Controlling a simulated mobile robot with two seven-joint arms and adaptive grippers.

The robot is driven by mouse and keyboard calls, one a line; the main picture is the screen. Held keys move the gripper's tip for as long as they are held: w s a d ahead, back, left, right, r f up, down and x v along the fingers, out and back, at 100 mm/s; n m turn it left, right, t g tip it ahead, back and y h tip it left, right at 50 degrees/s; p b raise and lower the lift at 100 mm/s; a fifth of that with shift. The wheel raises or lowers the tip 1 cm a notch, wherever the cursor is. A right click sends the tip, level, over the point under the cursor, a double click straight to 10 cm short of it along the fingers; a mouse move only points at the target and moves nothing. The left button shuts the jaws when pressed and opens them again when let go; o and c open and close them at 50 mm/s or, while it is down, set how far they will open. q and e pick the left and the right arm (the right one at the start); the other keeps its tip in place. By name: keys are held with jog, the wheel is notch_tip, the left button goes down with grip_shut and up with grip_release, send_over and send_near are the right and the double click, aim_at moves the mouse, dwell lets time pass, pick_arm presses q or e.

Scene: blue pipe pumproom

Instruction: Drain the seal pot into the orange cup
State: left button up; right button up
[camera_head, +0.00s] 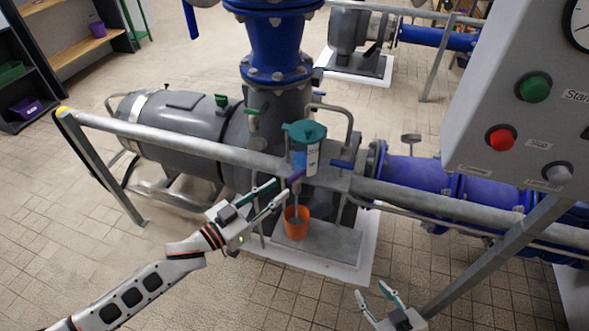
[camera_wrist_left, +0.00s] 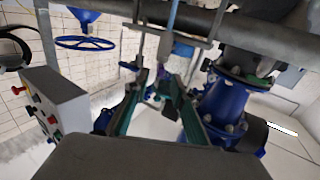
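The seal pot (camera_head: 305,150) is a clear vessel with a teal lid and a white label, standing by the grey pump. A purple handle (camera_head: 296,175) sits below it, on the drain line. The orange cup (camera_head: 296,226) stands upright on the grey plinth below, with a thin pipe coming down into its mouth. My left gripper (camera_head: 282,187) is open, its fingertips close to the purple handle; contact cannot be told. In the left wrist view a purple part (camera_wrist_left: 160,73) shows between the separated fingers. My right gripper (camera_head: 371,289) is open and empty, low in the head view.
A grey rail (camera_head: 180,143) crosses in front of the pump. A blue lever (camera_head: 342,164) is right of the pot. A grey control box (camera_head: 520,110) with green and red buttons hangs at the right. Open tiled floor lies at the lower left.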

aim_at(305, 168)
pick_arm(q)
jog(key=shift+h, duration=0.3)
jog(key=x, duration=0.8)
jog(key=shift+w+r, duration=0.25)
jog(key=shift+r, duration=0.05)
grip_shut()
